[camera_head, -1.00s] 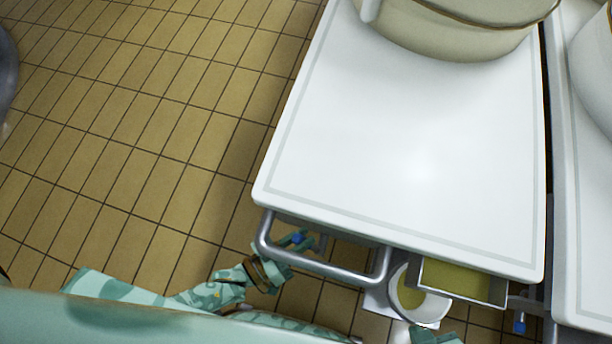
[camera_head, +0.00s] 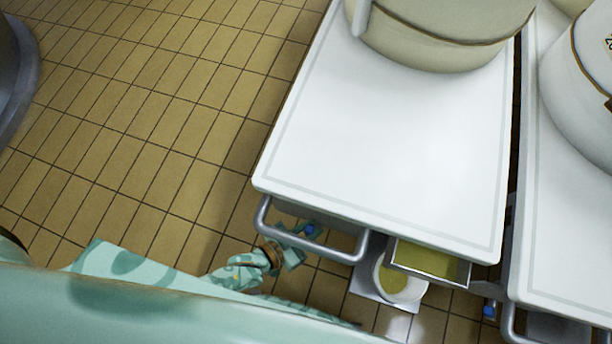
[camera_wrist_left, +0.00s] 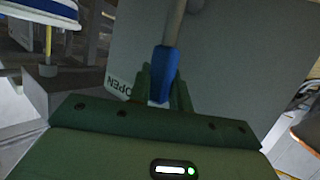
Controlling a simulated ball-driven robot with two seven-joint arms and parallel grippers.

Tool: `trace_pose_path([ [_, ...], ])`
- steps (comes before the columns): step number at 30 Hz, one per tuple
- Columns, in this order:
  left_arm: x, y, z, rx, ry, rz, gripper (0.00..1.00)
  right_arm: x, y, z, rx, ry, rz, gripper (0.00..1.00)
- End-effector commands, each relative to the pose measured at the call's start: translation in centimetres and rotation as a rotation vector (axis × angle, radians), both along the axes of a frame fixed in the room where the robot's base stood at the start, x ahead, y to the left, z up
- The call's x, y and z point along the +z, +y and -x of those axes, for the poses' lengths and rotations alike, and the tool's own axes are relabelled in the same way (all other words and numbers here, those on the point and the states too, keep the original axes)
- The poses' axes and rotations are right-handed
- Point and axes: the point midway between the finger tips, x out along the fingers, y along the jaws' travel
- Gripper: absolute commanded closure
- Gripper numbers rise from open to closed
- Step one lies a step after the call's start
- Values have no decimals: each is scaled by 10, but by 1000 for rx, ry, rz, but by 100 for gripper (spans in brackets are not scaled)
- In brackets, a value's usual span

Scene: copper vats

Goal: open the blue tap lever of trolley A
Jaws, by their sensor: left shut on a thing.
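The blue tap lever (camera_head: 311,230) shows under the front edge of the white-topped trolley (camera_head: 390,150), by its grey rail handle. My left gripper (camera_head: 298,250) reaches in from the left, under that handle. In the left wrist view the blue lever (camera_wrist_left: 165,72) stands between the green fingers of my left gripper (camera_wrist_left: 163,90), which is shut on it. A grey plate behind it carries the word OPEN (camera_wrist_left: 118,87), upside down. No letter naming the trolley can be read. My right gripper is not in view.
A cream vat (camera_head: 440,35) stands on this trolley. A white bucket (camera_head: 400,284) and a metal tray (camera_head: 432,262) with yellow contents are at its front. A second trolley (camera_head: 565,235) with another blue lever (camera_head: 489,311) stands close on the right. Tiled floor on the left is clear.

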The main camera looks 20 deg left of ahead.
Motion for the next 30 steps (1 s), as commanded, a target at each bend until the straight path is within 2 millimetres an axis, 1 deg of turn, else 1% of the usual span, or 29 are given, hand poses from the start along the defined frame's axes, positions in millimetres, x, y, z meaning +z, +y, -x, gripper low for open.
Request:
trace_pose_path([
  [12, 0, -1, 1, -1, 0, -10, 100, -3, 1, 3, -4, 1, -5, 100],
  [13, -1, -1, 1, -1, 0, -10, 78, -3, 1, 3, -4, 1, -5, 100],
  [15, 0, -1, 1, -1, 0, -10, 59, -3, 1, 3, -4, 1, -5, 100],
  [30, 0, -1, 0, -1, 0, -9, 59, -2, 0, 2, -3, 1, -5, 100],
])
